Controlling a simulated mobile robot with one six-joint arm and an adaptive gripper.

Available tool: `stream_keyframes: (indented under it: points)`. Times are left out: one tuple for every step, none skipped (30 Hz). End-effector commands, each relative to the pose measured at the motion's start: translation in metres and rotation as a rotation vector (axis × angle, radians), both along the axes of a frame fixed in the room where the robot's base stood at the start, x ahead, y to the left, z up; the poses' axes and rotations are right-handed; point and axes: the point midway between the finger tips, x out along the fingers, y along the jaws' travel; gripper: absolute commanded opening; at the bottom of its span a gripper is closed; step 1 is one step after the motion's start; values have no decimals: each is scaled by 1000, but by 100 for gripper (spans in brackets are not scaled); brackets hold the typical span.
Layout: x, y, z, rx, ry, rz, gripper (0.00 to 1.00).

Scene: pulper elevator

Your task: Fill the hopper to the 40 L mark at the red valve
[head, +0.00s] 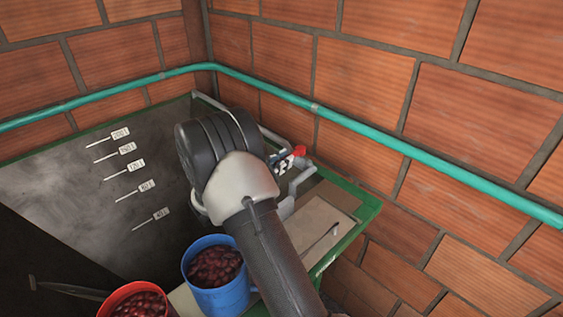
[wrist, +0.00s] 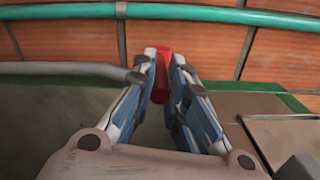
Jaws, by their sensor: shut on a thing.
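The hopper (head: 75,165) is a dark grey bin at the left of the head view, with several white level marks on its sloping wall. The lowest mark, 40 L (head: 161,213), shows above bare grey wall; no water level can be made out. The red valve (head: 299,150) sits on grey pipe at the hopper's back right; its red handle also shows in the wrist view (wrist: 161,75). My gripper (wrist: 162,80) is shut on this handle, its fingertips on either side. In the head view my arm hides part of the valve and pipe.
A blue bucket (head: 220,295) and a red bucket (head: 112,304), both holding dark red cherries, stand at the front. A teal pipe (head: 420,166) runs along the brick walls. A tan board (head: 318,222) lies right of my arm, inside a green edge (head: 368,212).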

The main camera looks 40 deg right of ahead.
Motion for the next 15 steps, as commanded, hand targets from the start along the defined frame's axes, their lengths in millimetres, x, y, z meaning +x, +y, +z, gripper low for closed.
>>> stream_keyframes:
  points:
    - [0, 0, 1, -1, -1, 0, 0]
    - [0, 0, 1, -1, -1, 0, 0]
    - [0, 0, 1, -1, 0, 2, 0]
    - [-1, 0, 1, -2, 0, 7, 0]
    - [-2, -1, 1, -3, 0, 15, 0]
    - [-3, -2, 2, -4, 1, 30, 0]
    - [-4, -2, 2, -5, 1, 45, 0]
    - [-6, -2, 2, -6, 0, 60, 0]
    - [-8, -2, 2, -7, 0, 80, 0]
    - [-8, -2, 2, -7, 0, 96, 0]
    - [-9, -2, 3, -6, -1, 107, 0]
    - [-10, -2, 3, -6, -3, 121, 0]
    - [-11, -2, 2, -4, -1, 128, 0]
    - [-11, -2, 2, -4, -1, 134, 0]
    - [-11, -2, 2, -4, -2, 139, 0]
